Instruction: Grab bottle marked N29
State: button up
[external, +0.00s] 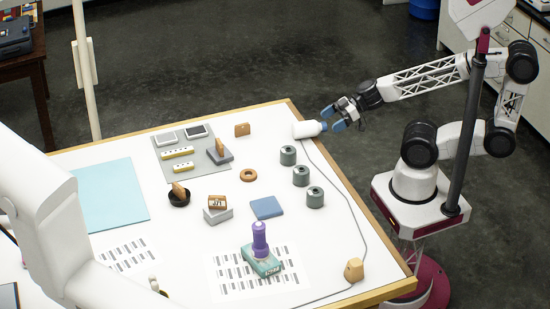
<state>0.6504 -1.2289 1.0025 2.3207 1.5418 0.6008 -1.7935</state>
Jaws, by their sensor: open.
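A purple bottle-like object (260,238) stands upright on a teal block (262,262) near the front of the white table. The block has a pale mark on its front, too small to read surely. A white rounded object (307,129) lies on its side at the far right edge of the table. My gripper (332,119) has blue fingertips and is open beside the right end of this white object. I cannot tell if they touch. No N29 mark is clearly readable on any bottle. My gripper is well away from the purple object.
Several grey cylinders (301,176) stand in a row mid-right. An orange ring (248,175), a blue pad (266,208) and a grey mat (215,167) with small items lie left of them. A cable (352,212) runs along the right edge near a tan block (354,270).

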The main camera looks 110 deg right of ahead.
aim_at(322, 124)
jog(key=shift+s+d+f+m+h, duration=0.15)
jog(key=shift+d+f+h, duration=0.35)
jog(key=shift+d, duration=0.35)
jog(key=shift+s+d+f+m+h, duration=0.15)
jog(key=shift+d+f+h, duration=0.15)
jog(key=shift+d+f, duration=0.4)
jog(key=shift+w+d+r, duration=0.1)
jog(key=shift+w, duration=0.1)
jog(key=shift+x, duration=2.35)
jog(key=shift+r+t, duration=0.1)
jog(key=shift+t, duration=0.2)
jog(key=c, duration=1.1)
jog(key=shift+o, duration=0.2)
jog(key=shift+r, duration=5)
